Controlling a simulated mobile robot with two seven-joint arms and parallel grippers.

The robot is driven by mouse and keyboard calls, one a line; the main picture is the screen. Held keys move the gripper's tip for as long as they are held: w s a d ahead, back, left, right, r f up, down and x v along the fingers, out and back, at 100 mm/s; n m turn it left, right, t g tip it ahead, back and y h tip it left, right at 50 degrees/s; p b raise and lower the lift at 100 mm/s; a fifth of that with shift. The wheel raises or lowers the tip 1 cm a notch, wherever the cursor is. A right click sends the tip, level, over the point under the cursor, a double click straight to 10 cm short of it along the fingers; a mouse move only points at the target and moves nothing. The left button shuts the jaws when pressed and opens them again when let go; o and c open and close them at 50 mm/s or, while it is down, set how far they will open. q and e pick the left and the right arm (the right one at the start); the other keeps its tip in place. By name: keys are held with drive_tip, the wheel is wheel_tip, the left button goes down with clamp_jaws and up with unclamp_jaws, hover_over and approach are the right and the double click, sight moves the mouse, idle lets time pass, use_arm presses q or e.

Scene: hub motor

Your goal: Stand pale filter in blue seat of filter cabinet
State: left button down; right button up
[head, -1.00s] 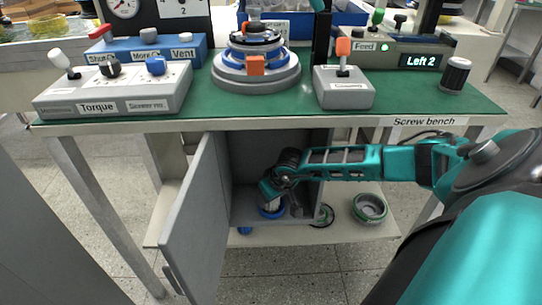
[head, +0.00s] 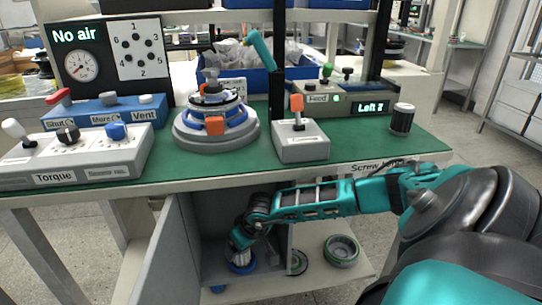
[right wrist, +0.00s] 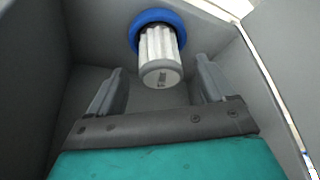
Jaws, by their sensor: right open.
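The pale ribbed filter (right wrist: 158,58) stands in the blue ring seat (right wrist: 150,15) inside the grey filter cabinet (right wrist: 35,75). In the head view the filter (head: 239,243) and blue seat (head: 241,267) show low in the open cabinet, partly behind my right gripper (head: 243,238). In the right wrist view my right gripper (right wrist: 159,66) is open, with one finger on each side of the filter's near end. Gaps show between the fingers and the filter, so it is not gripped. My left gripper is not in view.
The cabinet door (head: 167,255) hangs open on the left. A round grey-green part (head: 341,250) and a smaller ring (head: 297,262) lie on the lower shelf to the right. The green bench top (head: 355,145) above carries control boxes and a hub motor (head: 215,125).

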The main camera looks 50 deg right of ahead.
drive_tip(key=s+a+r+p, duration=0.1)
drive_tip(key=s, duration=1.1)
drive_tip(key=shift+s+a, duration=0.2)
drive_tip(key=shift+s, duration=0.05)
